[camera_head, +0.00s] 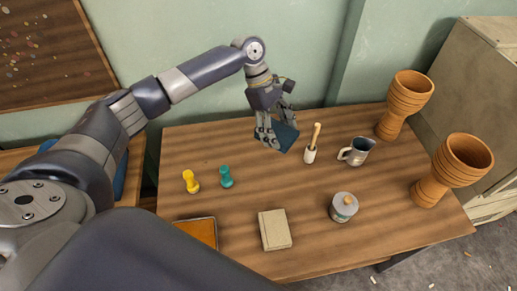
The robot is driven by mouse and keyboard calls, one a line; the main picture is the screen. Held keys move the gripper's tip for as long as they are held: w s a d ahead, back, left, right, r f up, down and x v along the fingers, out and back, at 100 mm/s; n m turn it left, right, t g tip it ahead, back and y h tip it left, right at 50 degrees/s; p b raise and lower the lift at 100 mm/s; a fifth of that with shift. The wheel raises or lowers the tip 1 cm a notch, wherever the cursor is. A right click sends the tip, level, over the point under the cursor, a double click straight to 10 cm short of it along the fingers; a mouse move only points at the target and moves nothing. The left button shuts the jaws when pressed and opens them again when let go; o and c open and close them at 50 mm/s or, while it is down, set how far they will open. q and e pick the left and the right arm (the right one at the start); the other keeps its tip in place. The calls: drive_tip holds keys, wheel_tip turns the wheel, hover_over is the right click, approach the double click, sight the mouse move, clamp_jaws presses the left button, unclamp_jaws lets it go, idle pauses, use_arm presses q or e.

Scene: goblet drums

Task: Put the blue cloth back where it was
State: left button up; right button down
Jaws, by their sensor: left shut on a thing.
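A folded blue cloth (287,137) is at the back middle of the wooden table in the head view. My left gripper (272,138) comes down from above and is shut on the cloth. My right gripper does not show.
On the table (370,225) stand two clay goblet drums (404,100) at right, a mug (357,151), a pot with a wooden handle (311,150), a lidded jar (343,207), a beige book (274,229), an orange tray (199,232), and yellow (190,181) and teal (226,176) pieces.

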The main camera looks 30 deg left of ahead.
use_arm(q)
drive_tip(key=w+a+f+n+t, duration=0.1)
drive_tip(key=a+f+n, duration=0.2)
drive_tip(key=f, duration=0.1)
drive_tip(key=w+a+f+n+t, duration=0.1)
drive_tip(key=w+a+f+n, duration=0.1)
drive_tip(key=f+n, duration=0.1)
drive_tip(key=w+a+f+n+t+y, duration=0.1)
drive_tip(key=w+a+f+n, duration=0.1)
drive_tip(key=a+f, duration=0.1)
drive_tip(key=shift+a+f+n+t, duration=0.15)
drive_tip(key=shift+a+f+n, duration=0.05)
drive_tip(key=shift+f, duration=0.25)
drive_tip(key=shift+a+f+n+t, duration=0.15)
drive_tip(key=shift+f+n, duration=0.05)
drive_tip(key=shift+f, duration=2.45)
drive_tip(key=shift+s, duration=0.1)
drive_tip(key=o, duration=1)
drive_tip(key=shift+f, duration=0.15)
drive_tip(key=v, duration=1.2)
drive_tip(key=shift+r+p, duration=0.2)
drive_tip(key=shift+p, duration=0.2)
